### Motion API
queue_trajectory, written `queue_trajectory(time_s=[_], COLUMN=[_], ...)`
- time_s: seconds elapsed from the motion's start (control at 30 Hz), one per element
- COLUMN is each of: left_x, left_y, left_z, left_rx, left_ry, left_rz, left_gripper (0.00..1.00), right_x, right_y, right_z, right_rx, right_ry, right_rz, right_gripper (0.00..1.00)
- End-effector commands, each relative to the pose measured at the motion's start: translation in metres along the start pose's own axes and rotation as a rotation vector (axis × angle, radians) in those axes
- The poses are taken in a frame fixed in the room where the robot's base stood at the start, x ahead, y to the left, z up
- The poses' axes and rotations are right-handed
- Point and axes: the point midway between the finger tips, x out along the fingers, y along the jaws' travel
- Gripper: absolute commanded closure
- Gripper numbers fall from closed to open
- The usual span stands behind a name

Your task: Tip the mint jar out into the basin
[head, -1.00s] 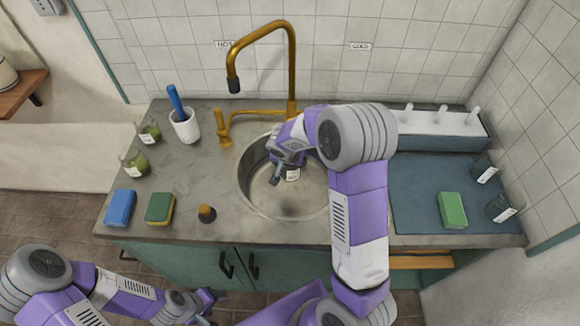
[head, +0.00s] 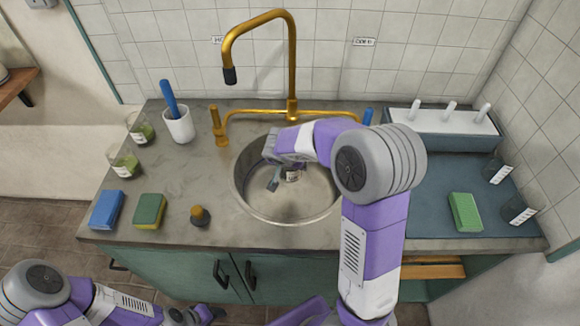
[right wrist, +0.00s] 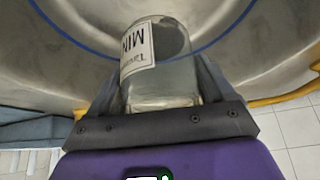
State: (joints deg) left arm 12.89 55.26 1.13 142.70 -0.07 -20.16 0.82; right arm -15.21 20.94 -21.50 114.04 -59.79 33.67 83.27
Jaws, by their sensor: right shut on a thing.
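The mint jar (right wrist: 162,85) is clear glass with a white label, whose print reads upside down in the right wrist view. My right gripper (head: 281,179) is shut on it, with one finger on each side. In the head view, the jar (head: 293,176) is small and partly hidden, low inside the round metal basin (head: 290,214). The jar looks tipped over, and I see no green contents in its glass. Bare basin metal (right wrist: 275,45) lies behind it in the right wrist view. My left gripper (head: 196,316) is at the bottom edge, away from the counter; its fingers are unclear.
A brass tap (head: 291,65) arches behind the basin. Glass jars with green contents (head: 122,163), a white cup (head: 179,126), sponges (head: 149,210) and a dark stopper (head: 200,215) stand left. A blue-grey mat (head: 430,200) with a green sponge (head: 465,211) and dark labelled cups (head: 517,210) lies right.

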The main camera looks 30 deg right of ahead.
Motion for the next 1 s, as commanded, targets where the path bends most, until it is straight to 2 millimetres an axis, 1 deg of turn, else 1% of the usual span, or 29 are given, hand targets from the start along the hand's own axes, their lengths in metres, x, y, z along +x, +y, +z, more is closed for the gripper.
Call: queue_trajectory(time_s=[0.03,0.1,0.47,1.0], left_x=[0.004,0.006,0.005,-0.016], left_y=[-0.002,-0.002,-0.002,0.006], left_z=[0.0,0.0,0.0,0.001], left_rx=[0.0,0.0,0.0,0.0], left_ry=[0.0,0.0,0.0,0.0], left_rz=[0.0,0.0,0.0,0.0], left_gripper=[0.43,0.43,0.43,0.43], right_x=[0.001,0.0,-0.001,-0.018], right_y=[-0.001,0.0,0.0,-0.003], right_z=[0.0,0.0,-0.001,-0.026], right_rx=[0.001,0.001,0.002,0.002], right_ry=[0.007,0.011,0.013,0.013], right_rz=[-0.003,-0.002,-0.001,-0.001], right_gripper=[0.69,0.69,0.69,0.69])
